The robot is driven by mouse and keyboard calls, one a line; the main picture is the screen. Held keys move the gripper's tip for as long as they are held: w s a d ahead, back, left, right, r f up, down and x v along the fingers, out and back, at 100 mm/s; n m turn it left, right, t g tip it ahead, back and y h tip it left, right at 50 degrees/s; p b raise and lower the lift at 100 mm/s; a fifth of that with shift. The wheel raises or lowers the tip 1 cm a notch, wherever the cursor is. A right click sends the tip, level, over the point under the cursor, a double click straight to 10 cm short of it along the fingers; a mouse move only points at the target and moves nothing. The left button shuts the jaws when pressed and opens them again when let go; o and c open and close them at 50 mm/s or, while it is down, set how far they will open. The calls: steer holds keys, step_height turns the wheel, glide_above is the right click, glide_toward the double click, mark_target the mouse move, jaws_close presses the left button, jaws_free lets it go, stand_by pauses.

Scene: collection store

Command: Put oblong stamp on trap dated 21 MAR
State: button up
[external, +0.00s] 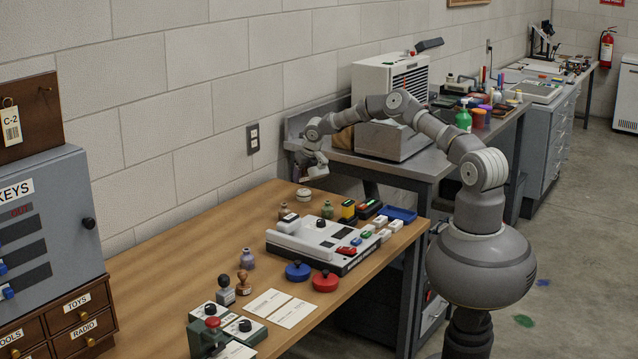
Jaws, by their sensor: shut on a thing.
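My gripper (308,176) is raised in the air above the far end of the wooden table, near the wall. Two upright stamps, one dark-handled (225,290) and one brown-handled (243,282), stand on the table. Pale cards (268,303) (295,313) with fine print lie to their right; their dates are unreadable. I cannot tell which thing is the trap dated 21 MAR.
A white-topped device (318,236) stands mid-table, with blue (298,271) and red (325,281) round pads in front. Small bottles (247,259), white blocks and a blue tray (398,214) surround it. A grey key cabinet (50,225) is at left. The table's left-middle is clear.

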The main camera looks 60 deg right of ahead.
mark_target(305, 181)
step_height(305, 181, down, 4)
steer(key=shift+s+r+b, duration=0.1)
steer(key=shift+r+b, duration=0.1)
steer(key=shift+b, duration=0.5)
steer(key=shift+r, duration=0.15)
steer(key=o, duration=1)
steer(key=shift+o, duration=0.2)
steer(key=p+v, duration=0.4)
steer(key=v, duration=0.8)
